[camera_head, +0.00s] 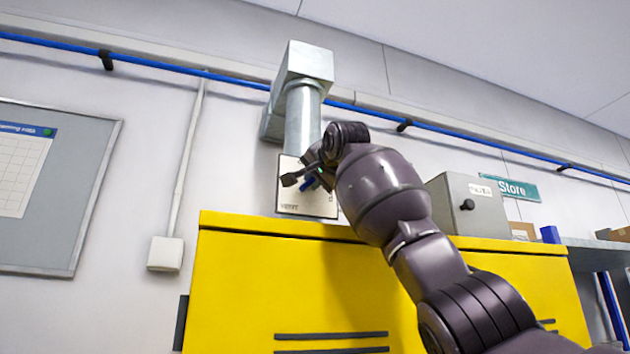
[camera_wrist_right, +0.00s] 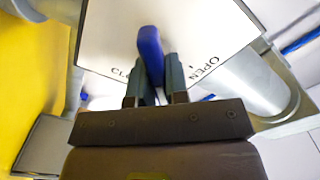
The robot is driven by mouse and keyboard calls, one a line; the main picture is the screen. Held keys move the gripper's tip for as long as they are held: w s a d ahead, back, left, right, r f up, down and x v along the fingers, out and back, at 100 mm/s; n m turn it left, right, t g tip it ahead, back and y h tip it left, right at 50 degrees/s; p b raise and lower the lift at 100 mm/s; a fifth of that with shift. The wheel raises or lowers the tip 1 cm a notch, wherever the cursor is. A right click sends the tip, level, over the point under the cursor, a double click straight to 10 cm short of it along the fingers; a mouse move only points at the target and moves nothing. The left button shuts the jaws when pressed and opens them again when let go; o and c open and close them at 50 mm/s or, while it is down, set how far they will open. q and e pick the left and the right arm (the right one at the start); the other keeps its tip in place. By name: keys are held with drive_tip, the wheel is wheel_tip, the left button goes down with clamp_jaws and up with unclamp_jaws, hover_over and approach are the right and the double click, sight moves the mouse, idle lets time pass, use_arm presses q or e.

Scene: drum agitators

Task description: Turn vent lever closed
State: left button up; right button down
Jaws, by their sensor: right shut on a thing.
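The blue vent lever (camera_wrist_right: 151,55) stands out in front of a white plate marked "OPEN" and "CLO…" in the right wrist view; the rest of that second word is hidden. My right gripper (camera_wrist_right: 154,78) is shut on the lever, one finger on each side. The lever points between the two words. In the head view the vent plate (camera_head: 292,203) sits on the wall below a grey duct. There my right gripper (camera_head: 305,180) is in front of the plate and covers much of it, with a bit of the blue lever (camera_head: 308,184) showing. My left gripper is not in view.
A yellow cabinet (camera_head: 270,270) stands below the plate. The grey duct (camera_head: 302,115) rises above it, crossed by a blue pipe (camera_head: 230,80) along the wall. A grey box (camera_head: 470,205) stands on the cabinet to the right of my arm.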

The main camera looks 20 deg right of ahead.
drive_tip(key=m, duration=0.4)
drive_tip(key=shift+f+m, duration=0.15)
drive_tip(key=shift+m, duration=0.15)
drive_tip(key=shift+d+f+m, duration=0.1)
drive_tip(key=shift+m, duration=1.9)
drive_tip(key=c, duration=1.1)
unclamp_jaws()
drive_tip(key=shift+s+b, duration=0.1)
drive_tip(key=shift+b, duration=0.2)
drive_tip(key=shift+s, duration=0.25)
drive_tip(key=shift+s+d+b, duration=0.2)
drive_tip(key=shift+s+b, duration=1.85)
drive_tip(key=shift+s, duration=3.05)
